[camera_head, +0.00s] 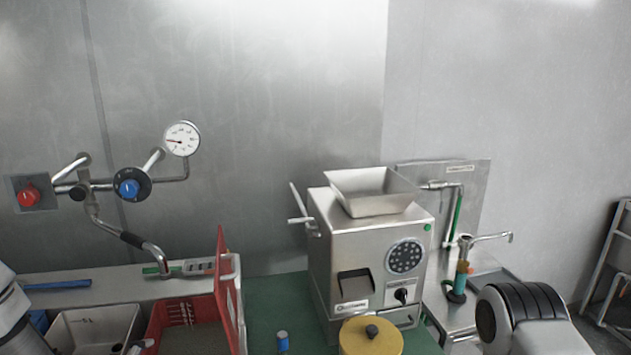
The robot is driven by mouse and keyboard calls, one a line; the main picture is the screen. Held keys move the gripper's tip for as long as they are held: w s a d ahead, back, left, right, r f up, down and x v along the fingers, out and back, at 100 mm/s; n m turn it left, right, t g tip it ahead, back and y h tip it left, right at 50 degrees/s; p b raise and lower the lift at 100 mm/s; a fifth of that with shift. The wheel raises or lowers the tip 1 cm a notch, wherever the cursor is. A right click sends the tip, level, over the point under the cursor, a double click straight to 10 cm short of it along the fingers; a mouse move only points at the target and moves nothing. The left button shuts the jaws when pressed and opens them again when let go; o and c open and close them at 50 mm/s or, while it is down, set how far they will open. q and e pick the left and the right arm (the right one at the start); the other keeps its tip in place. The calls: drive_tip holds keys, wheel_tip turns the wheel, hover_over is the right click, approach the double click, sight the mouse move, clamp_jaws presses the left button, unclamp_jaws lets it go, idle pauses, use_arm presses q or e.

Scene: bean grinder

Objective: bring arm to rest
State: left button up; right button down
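Part of my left arm (12,308) shows at the lower left edge, beside the bins. Its gripper cannot be made out in the frame. Part of my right arm (530,318), white with a black ribbed joint, shows at the lower right, in front of the steel surface right of the grinder. Its gripper is out of the frame, so I cannot see whether it is open or holds anything.
A steel bean grinder (345,250) with a hopper stands on a green surface (268,305). In front are a yellow round-lidded container (371,340) and a small blue-capped item (283,341). A red bin (160,325) and white bin (70,322) sit left. Pipes with a gauge (182,139) project from the wall.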

use_arm(q)
drive_tip(key=s+d+f+n+g+b, duration=0.1)
drive_tip(key=s+d+f+n+g, duration=0.15)
drive_tip(key=s+f, duration=0.35)
drive_tip(key=s+d+f+n+g+h+b, duration=0.1)
drive_tip(key=s+f+n+g, duration=0.15)
drive_tip(key=f, duration=0.45)
drive_tip(key=s+d+f+n+g+b, duration=0.1)
drive_tip(key=s+d+f+n, duration=0.1)
drive_tip(key=s+f+n, duration=0.4)
drive_tip(key=s+d+f+n+g+b, duration=0.2)
drive_tip(key=s+f+n+g, duration=0.3)
drive_tip(key=s+f, duration=0.4)
drive_tip(key=s, duration=0.5)
drive_tip(key=shift+s+d+f+n+g, duration=0.15)
drive_tip(key=shift+s+d+n+g, duration=0.15)
drive_tip(key=shift+s, duration=0.05)
